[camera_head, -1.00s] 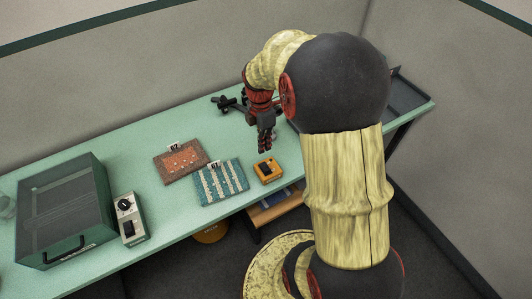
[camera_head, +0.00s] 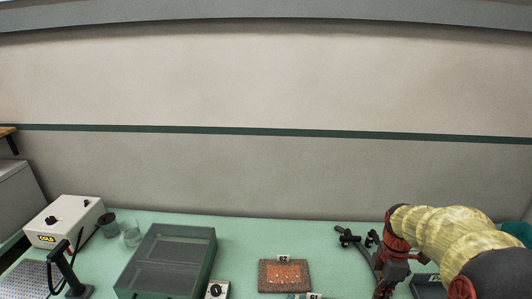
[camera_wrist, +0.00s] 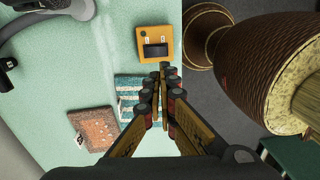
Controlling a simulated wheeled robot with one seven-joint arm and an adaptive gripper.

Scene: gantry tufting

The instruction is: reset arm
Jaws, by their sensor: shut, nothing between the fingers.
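My gripper (camera_wrist: 164,100) is shut and empty in the wrist view, its fingertips pointing toward the table edge near a small orange box with a black switch (camera_wrist: 155,44). In the head view my gripper (camera_head: 384,291) is at the lower right, partly cut off by the bottom edge. My arm reaches in from the lower right corner.
A red speckled sample marked 62 (camera_head: 284,276) lies mid-table; a teal striped sample (camera_wrist: 128,88) lies beside it. A green lidded box (camera_head: 170,262), control box (camera_head: 217,290) and white COLD unit (camera_head: 64,222) stand left. A black clamp-like arm (camera_head: 352,240) stands behind my gripper. A brown ribbed drum (camera_wrist: 262,65) stands off the table.

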